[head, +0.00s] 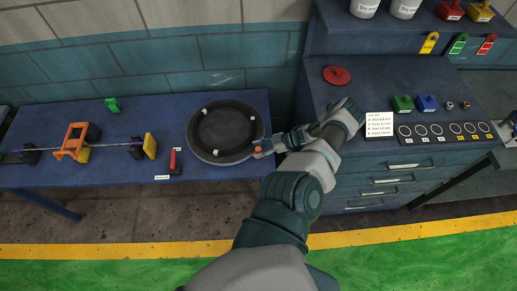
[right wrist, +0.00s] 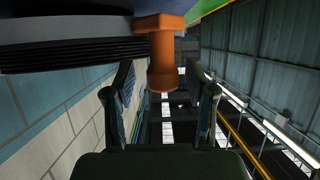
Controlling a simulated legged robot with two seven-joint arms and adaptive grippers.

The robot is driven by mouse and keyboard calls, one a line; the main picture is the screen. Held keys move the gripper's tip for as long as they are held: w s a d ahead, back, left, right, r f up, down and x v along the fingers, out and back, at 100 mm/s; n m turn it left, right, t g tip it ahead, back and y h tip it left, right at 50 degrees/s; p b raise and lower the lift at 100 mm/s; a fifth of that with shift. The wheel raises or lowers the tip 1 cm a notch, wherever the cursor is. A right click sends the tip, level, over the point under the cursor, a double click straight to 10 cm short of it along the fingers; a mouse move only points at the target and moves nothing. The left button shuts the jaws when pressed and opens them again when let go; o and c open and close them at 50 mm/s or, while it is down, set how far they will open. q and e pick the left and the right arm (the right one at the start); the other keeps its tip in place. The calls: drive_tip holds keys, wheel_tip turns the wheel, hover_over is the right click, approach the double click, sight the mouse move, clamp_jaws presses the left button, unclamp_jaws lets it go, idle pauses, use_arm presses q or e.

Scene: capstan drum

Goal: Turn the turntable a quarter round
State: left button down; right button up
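The turntable (head: 228,156) is a round black disc with a raised rim and several small white marks, lying on the blue bench. An orange peg (right wrist: 163,70) hangs beside the turntable's ribbed dark edge (right wrist: 75,52) in the right wrist view. My right gripper (head: 266,147) is at the turntable's right edge in the head view. In the right wrist view its two fingers (right wrist: 167,92) stand apart on either side of the peg, with a gap visible on both sides. Contact with the peg does not show. My left gripper is not in view.
On the bench to the left are an orange-and-yellow rod fixture (head: 75,142), a green block (head: 112,104) and a red-handled tool (head: 173,160). A drawer cabinet (head: 380,165) stands close at the right, with a red disc (head: 336,75) on top. A tiled wall lies behind.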

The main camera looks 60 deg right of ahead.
drive_tip(key=shift+s+r, duration=0.1)
drive_tip(key=shift+r, duration=1.85)
drive_tip(key=r, duration=0.4)
drive_tip(key=shift+w+r, duration=0.3)
drive_tip(key=shift+r, duration=0.1)
drive_tip(key=shift+s+d+r, duration=0.1)
drive_tip(key=shift+r, duration=0.45)
